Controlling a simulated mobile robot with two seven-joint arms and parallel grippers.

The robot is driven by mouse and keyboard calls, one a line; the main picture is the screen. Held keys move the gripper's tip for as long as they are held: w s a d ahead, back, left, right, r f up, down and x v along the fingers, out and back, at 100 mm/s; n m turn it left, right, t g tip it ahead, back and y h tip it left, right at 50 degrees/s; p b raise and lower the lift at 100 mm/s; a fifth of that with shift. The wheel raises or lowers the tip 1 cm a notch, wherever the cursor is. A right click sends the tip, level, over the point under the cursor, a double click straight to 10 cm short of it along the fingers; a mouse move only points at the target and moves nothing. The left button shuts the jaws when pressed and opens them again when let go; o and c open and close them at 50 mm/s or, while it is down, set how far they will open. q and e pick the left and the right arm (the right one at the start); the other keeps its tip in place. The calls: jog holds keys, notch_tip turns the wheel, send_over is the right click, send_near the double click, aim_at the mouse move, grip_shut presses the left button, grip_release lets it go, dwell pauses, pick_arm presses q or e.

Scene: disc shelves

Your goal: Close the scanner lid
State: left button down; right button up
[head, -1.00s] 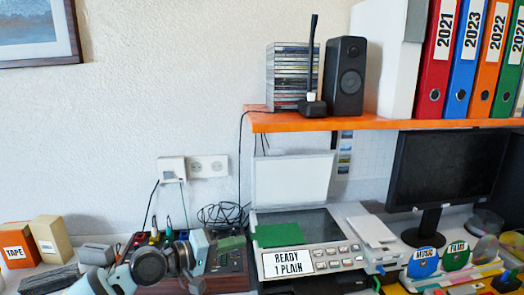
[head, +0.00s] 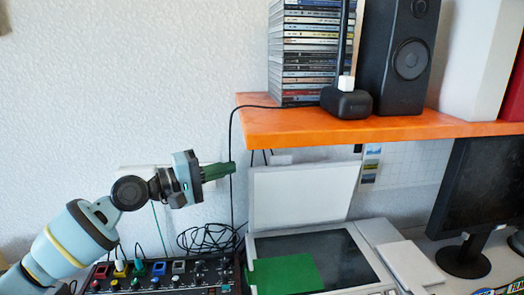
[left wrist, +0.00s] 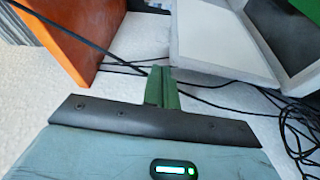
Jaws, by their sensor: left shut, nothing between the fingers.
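The scanner (head: 375,240) stands on the desk with its white lid (head: 300,196) raised upright at the back. A green sheet (head: 286,274) lies over the front left part of its dark glass (head: 318,251). My left gripper (head: 218,172) is shut and empty, in the air to the left of the raised lid and apart from it, below the shelf. In the left wrist view the green fingers (left wrist: 161,88) are together, and the lid (left wrist: 222,42) shows beyond them to the right. My right gripper is not in view.
The orange shelf (head: 400,127) with CD cases (head: 304,60) and a speaker (head: 400,55) overhangs the lid. Black cables (head: 208,238) lie left of the scanner. A mixer (head: 160,278) sits below my left arm; a monitor (head: 480,200) stands to the right.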

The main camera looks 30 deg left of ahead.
aim_at(259, 167)
pick_arm(q)
jog(key=shift+a+r, duration=0.1)
jog(key=shift+r, duration=0.15)
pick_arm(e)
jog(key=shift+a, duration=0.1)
pick_arm(q)
jog(key=shift+w, duration=0.1)
